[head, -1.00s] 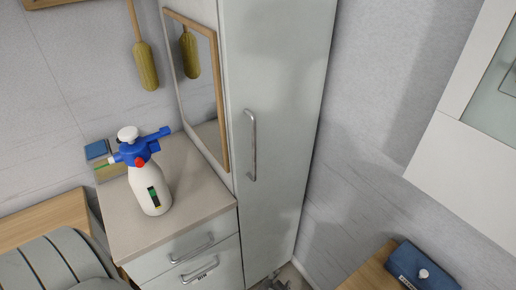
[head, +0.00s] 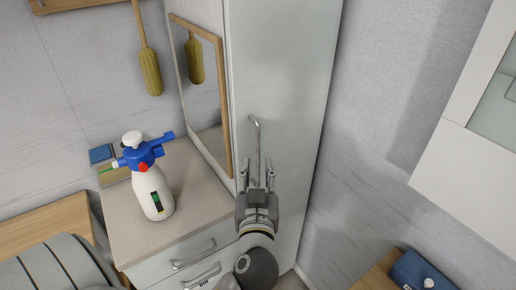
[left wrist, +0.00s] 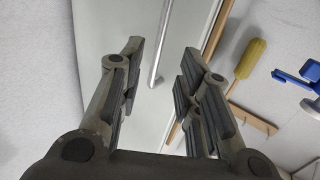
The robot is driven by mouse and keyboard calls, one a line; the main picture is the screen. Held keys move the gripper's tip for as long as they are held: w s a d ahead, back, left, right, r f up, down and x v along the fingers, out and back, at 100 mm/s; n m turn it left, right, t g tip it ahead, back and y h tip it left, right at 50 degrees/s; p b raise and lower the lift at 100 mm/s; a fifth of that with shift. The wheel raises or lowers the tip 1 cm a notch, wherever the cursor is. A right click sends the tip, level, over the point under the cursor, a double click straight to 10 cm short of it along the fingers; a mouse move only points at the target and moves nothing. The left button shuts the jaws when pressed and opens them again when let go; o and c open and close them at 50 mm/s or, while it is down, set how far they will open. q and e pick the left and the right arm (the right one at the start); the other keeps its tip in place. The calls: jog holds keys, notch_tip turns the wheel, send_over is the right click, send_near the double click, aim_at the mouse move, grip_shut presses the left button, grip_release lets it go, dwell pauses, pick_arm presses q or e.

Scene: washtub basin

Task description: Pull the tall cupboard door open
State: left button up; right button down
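The tall cupboard door (head: 282,75) is a pale grey-green panel and looks shut in the head view. Its vertical metal bar handle (head: 256,135) is near the door's left edge. My left gripper (head: 257,172) is in front of the door at the handle's lower part, fingers pointing up along it. In the left wrist view the gripper (left wrist: 157,80) is open, with the handle (left wrist: 161,45) showing in the gap between the fingers. The lower end of the handle is hidden by the gripper in the head view. My right gripper is not in view.
A drawer unit (head: 120,228) stands left of the cupboard, with a white and blue spray bottle (head: 152,185) on top. A framed mirror (head: 205,95) is beside the door. A blue box (head: 420,272) lies at lower right. A white wall cabinet (head: 450,165) hangs at right.

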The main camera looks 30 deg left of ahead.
aim_at(258, 150)
pick_arm(q)
jog(key=p+x, duration=0.2)
jog(key=x, duration=0.4)
jog(key=shift+w+a, duration=0.1)
jog(key=shift+w, duration=0.05)
jog(key=shift+w+a, duration=0.35)
jog(key=shift+w, duration=0.25)
jog(key=shift+f, duration=0.1)
jog(key=shift+c, duration=0.5)
grip_shut()
